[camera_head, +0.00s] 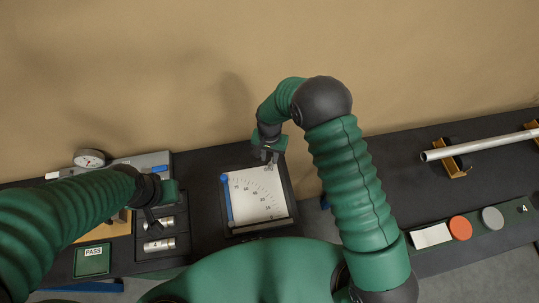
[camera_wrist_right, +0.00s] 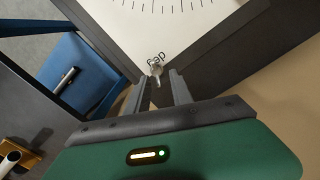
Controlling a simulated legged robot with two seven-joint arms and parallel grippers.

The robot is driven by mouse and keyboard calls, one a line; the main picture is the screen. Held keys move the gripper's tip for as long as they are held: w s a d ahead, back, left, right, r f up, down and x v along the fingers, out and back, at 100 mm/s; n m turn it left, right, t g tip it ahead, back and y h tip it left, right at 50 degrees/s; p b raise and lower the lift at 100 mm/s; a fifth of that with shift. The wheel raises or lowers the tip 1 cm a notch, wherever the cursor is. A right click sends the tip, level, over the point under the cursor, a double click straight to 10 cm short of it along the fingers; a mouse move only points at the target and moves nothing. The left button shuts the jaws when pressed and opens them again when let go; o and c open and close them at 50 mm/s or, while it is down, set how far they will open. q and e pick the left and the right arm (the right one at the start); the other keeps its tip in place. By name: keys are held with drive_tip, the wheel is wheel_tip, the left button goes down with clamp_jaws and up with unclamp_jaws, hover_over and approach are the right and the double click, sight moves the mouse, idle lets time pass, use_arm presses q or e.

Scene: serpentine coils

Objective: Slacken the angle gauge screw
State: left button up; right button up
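The angle gauge (camera_head: 256,196) is a white plate with a printed degree scale in a dark frame, with a blue arm along its left side. My right gripper (camera_head: 265,157) is at the gauge's far right corner. In the right wrist view a small metallic screw (camera_wrist_right: 156,70) stands by the plate's corner, near lettering. The right fingers (camera_wrist_right: 157,82) are apart on either side of it, with visible gaps. The screw cannot be made out in the head view. My left gripper (camera_head: 151,217) is over the metal cylinders at left; its opening is unclear.
Metal cylinders (camera_head: 160,244) lie in a dark tray beside a green PASS pad (camera_head: 92,260). A dial indicator (camera_head: 89,158) stands behind. At right, a metal rod (camera_head: 480,145) rests on yellow supports, with orange (camera_head: 460,228) and grey discs in front. A tan wall rises behind the bench.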

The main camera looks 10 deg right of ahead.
drive_tip(key=shift+d+f, duration=0.1)
drive_tip(key=shift+f, duration=0.75)
drive_tip(key=shift+s+d, duration=0.15)
drive_tip(key=shift+s, duration=0.25)
drive_tip(key=shift+w, duration=0.2)
clamp_jaws()
use_arm(q)
drive_tip(key=shift+s+d+r, duration=0.15)
drive_tip(key=shift+s+r, duration=0.15)
drive_tip(key=shift+r, duration=0.15)
drive_tip(key=shift+d+f, duration=0.1)
